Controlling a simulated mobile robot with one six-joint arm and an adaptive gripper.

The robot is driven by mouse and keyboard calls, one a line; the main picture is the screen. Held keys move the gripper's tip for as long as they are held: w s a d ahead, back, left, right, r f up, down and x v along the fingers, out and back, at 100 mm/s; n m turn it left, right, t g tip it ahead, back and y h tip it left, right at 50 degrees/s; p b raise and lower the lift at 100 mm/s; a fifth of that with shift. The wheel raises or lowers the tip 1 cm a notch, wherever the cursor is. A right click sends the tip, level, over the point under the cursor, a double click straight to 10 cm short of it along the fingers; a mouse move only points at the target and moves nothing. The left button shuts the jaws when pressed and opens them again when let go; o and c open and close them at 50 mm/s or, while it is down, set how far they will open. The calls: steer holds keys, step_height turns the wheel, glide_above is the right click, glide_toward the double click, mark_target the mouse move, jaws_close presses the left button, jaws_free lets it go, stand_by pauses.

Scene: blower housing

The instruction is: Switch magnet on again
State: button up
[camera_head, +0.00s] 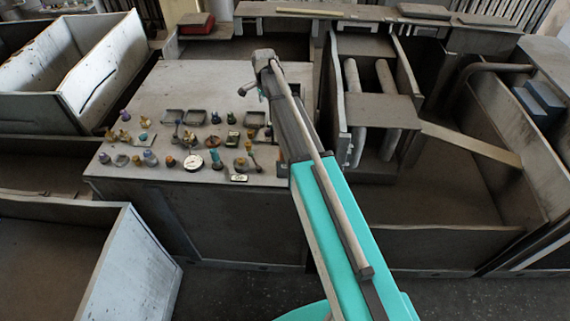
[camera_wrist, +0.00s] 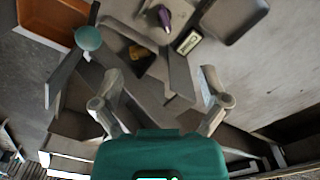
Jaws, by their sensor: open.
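A grey control panel (camera_head: 215,85) carries several knobs, levers and dials. I cannot tell which of them switches the magnet. My gripper (camera_head: 258,80) is over the right part of the panel in the head view. In the wrist view, my gripper (camera_wrist: 162,88) is open, with its two fingers apart and nothing held. Beyond the fingers are a purple knob (camera_wrist: 160,17), a small label plate (camera_wrist: 188,41) and a yellowish knob (camera_wrist: 140,54). A lever with a teal round knob (camera_wrist: 88,38) stands to the left. My gripper hides part of the panel.
A round white gauge (camera_head: 194,162) sits near the panel's front edge. Open metal bins stand around the panel, one with a pale wall (camera_head: 118,62) at the upper left. A shallow grey tray (camera_wrist: 232,18) and an orange-lined box (camera_wrist: 50,20) show in the wrist view.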

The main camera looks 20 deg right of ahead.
steer(key=s+f+n+b, duration=0.2)
steer(key=s+n, duration=0.4)
steer(key=s, duration=0.8)
steer(key=s+f+n+b, duration=0.2)
steer(key=s+n, duration=0.4)
steer(key=s, duration=0.8)
steer(key=shift+a, duration=0.2)
steer(key=shift+s+f, duration=0.1)
steer(key=shift+s, duration=0.1)
steer(key=s, duration=0.1)
steer(key=s+n, duration=0.1)
steer(key=s, duration=0.1)
steer(key=s+n, duration=0.1)
steer(key=shift+s+f+b, duration=0.2)
steer(key=shift+f+b, duration=0.1)
